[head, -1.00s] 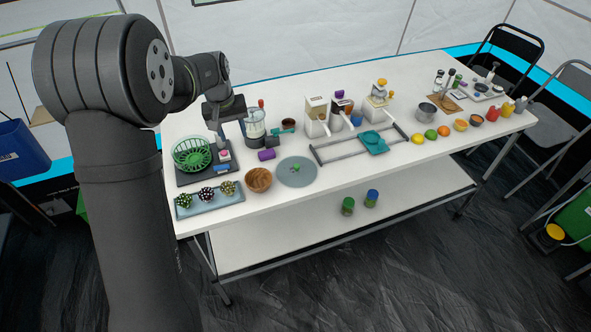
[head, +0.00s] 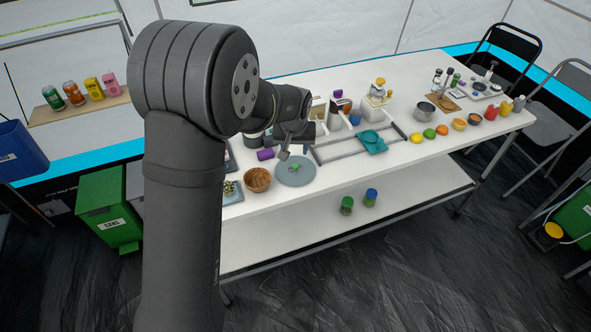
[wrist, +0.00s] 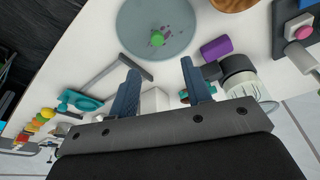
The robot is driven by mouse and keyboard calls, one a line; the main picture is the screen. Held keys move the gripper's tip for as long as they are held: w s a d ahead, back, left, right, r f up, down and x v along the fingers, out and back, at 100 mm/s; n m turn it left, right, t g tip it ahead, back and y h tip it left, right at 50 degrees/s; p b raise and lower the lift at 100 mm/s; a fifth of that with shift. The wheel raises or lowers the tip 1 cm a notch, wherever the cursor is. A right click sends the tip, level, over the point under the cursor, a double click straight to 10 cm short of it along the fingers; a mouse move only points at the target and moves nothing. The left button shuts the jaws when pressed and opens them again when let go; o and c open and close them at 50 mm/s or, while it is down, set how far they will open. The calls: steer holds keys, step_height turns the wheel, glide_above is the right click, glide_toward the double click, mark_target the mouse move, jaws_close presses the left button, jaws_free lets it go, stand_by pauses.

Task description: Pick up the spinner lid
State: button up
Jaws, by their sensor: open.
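The spinner lid (head: 295,171) is a flat, round, grey-blue disc with a small green knob, lying on the white table. It shows at the top of the wrist view (wrist: 157,36), with purple marks near the knob. My gripper (head: 286,153) is over the table at the lid's far edge in the head view, and its height above the lid is hard to tell. In the wrist view my gripper (wrist: 160,68) has its two blue-grey fingers wide apart with nothing between them, and the lid lies beyond the fingertips. My arm hides the green spinner basket.
A wooden bowl (head: 257,179) stands close to the left of the lid. A purple cylinder (head: 265,155) lies behind it. A grey frame (head: 345,147) with a teal object (head: 371,142) is to the right. The table in front of the lid is clear.

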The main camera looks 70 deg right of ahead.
mark_target(296, 165)
steer(key=x, duration=0.3)
steer(key=shift+s+a+x, duration=0.1)
steer(key=shift+s+x, duration=0.05)
steer(key=shift+x, duration=1.2)
steer(key=shift+s+a+x, duration=0.1)
steer(key=shift+s+x, duration=0.05)
steer(key=shift+x, duration=1.2)
steer(key=shift+f, duration=0.1)
jaws_close()
